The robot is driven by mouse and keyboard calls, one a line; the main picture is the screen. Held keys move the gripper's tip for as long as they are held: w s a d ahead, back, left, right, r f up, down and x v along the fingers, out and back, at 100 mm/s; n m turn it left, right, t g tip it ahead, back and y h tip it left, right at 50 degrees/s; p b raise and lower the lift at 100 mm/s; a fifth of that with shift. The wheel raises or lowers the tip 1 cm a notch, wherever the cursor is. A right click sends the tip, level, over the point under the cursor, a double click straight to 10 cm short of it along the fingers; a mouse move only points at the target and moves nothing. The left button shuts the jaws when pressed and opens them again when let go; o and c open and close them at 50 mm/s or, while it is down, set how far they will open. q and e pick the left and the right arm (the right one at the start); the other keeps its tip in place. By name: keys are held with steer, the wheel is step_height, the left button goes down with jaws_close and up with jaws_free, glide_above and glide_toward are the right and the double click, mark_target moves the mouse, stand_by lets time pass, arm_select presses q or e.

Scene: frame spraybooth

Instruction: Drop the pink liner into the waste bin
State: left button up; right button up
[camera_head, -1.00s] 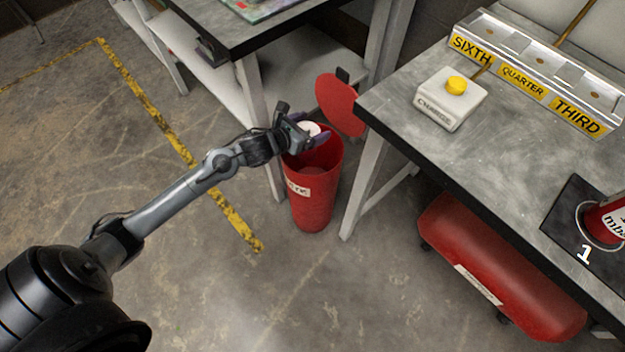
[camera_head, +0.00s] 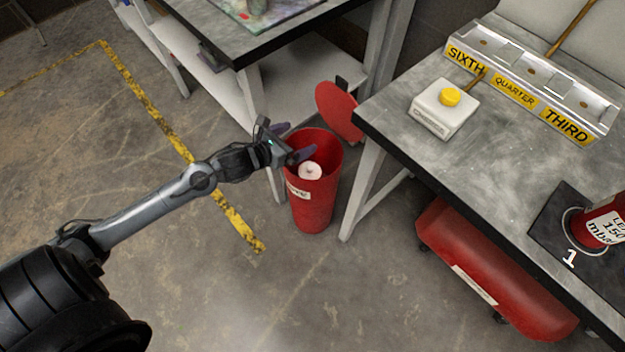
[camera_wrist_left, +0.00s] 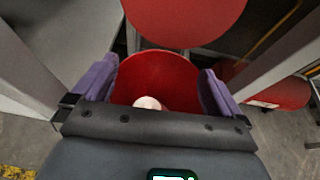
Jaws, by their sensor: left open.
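The pale pinkish-white liner (camera_head: 310,171) is inside the red waste bin (camera_head: 314,208), below its rim; I cannot tell whether it rests on the bottom or is still falling. In the left wrist view the liner (camera_wrist_left: 148,103) shows low in the bin's red mouth (camera_wrist_left: 160,70), partly hidden by the gripper body. My left gripper (camera_head: 291,142) is open and empty, its purple fingers spread at the left side of the bin's mouth. In the left wrist view the fingers (camera_wrist_left: 156,88) stand apart on either side of the opening. My right gripper is not in view.
The bin's round red lid (camera_head: 338,108) stands open behind it. A grey bench (camera_head: 430,160) with a yellow-button box (camera_head: 444,111) is to the right, a red tank (camera_head: 490,270) beneath it. Another table (camera_head: 240,45) stands behind. The floor at left is clear.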

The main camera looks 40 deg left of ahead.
arm_select(q)
steer(key=p+v, duration=0.1)
steer(key=v, duration=0.3)
steer(key=shift+s+r, duration=0.15)
stand_by(0.4)
